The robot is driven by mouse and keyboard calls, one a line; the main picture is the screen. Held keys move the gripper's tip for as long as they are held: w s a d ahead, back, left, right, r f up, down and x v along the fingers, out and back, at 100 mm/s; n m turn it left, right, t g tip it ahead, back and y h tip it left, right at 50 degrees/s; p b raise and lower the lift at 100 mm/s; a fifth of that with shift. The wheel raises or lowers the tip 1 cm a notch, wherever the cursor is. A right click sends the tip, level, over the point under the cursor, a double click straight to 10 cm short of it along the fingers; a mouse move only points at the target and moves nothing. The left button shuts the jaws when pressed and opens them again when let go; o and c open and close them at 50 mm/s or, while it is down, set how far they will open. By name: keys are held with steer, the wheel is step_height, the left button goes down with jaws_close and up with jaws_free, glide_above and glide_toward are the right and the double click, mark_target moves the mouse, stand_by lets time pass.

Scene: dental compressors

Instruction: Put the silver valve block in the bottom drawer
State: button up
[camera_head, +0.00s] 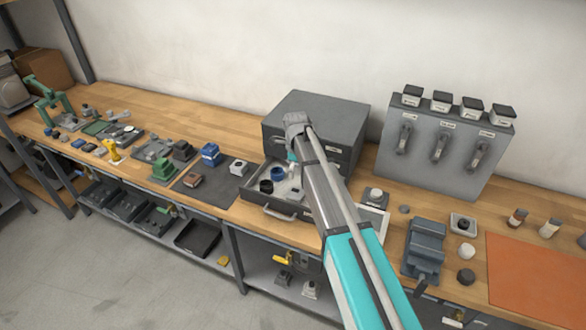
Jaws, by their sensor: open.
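A small silver block (239,168), which looks like the valve block, stands on the bench at the right end of a dark mat, just left of the drawer cabinet. The grey drawer cabinet (318,112) stands against the wall. Its bottom drawer (278,211) is pulled out towards me. A blue ring-shaped part (277,174), a black cup-like part (266,187) and some pale grey shapes are in the drawer. My arm crosses in front of the cabinet and covers the drawer's right side. My gripper cannot be made out behind it.
A grey panel with levers (440,140) stands right of the cabinet. A grey vise-like device (424,246) and an orange mat (540,276) lie on the right.

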stand_by(0.8)
steer(key=s+d+n, duration=2.1)
steer(key=s+n, duration=0.1)
steer(key=s, duration=0.3)
steer(key=shift+s+d, duration=0.15)
stand_by(0.5)
